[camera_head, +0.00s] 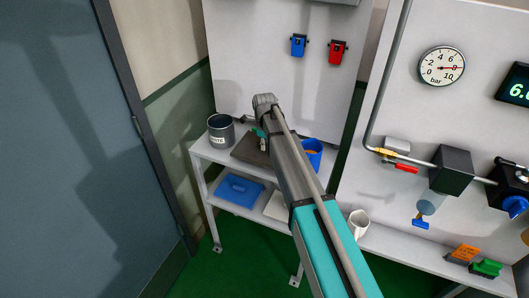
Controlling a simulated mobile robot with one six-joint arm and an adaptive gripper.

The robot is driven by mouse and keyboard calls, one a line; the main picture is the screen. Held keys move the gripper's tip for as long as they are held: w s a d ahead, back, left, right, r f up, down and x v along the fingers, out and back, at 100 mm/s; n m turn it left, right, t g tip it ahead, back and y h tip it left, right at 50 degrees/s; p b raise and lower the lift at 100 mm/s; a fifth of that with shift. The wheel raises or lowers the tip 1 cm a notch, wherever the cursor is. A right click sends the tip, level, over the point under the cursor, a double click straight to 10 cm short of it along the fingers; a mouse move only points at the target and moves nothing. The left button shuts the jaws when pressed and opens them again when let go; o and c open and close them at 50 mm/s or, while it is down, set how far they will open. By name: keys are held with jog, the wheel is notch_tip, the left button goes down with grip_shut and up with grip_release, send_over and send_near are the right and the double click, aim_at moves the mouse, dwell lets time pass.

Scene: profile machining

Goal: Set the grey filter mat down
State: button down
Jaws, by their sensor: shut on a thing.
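The grey filter mat (247,153) is a dark, flat piece at the upper shelf of the white rack, left of my arm. My gripper (263,146) is small in the picture, below the bent wrist and partly hidden by my arm. It is shut on the mat near its right side. The mat looks level and very close to the shelf top; I cannot tell whether it touches. My arm hides what lies right of it.
A grey waste tin (221,133) stands left of the mat, and a blue cup (313,153) right of my arm. A white mug (358,222) stands farther right. Pipes and a gauge (442,66) are on the wall.

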jog(key=shift+f+b, duration=1.7)
jog(key=shift+f, duration=0.1)
jog(key=shift+f, duration=0.15)
jog(key=c, duration=0.7)
grip_release()
jog(key=shift+o, duration=0.2)
jog(key=shift+r, duration=0.2)
notch_tip(320, 180, up, 12)
jog(key=p, duration=1.2)
jog(key=shift+s+d, duration=0.1)
jog(key=shift+d, duration=0.1)
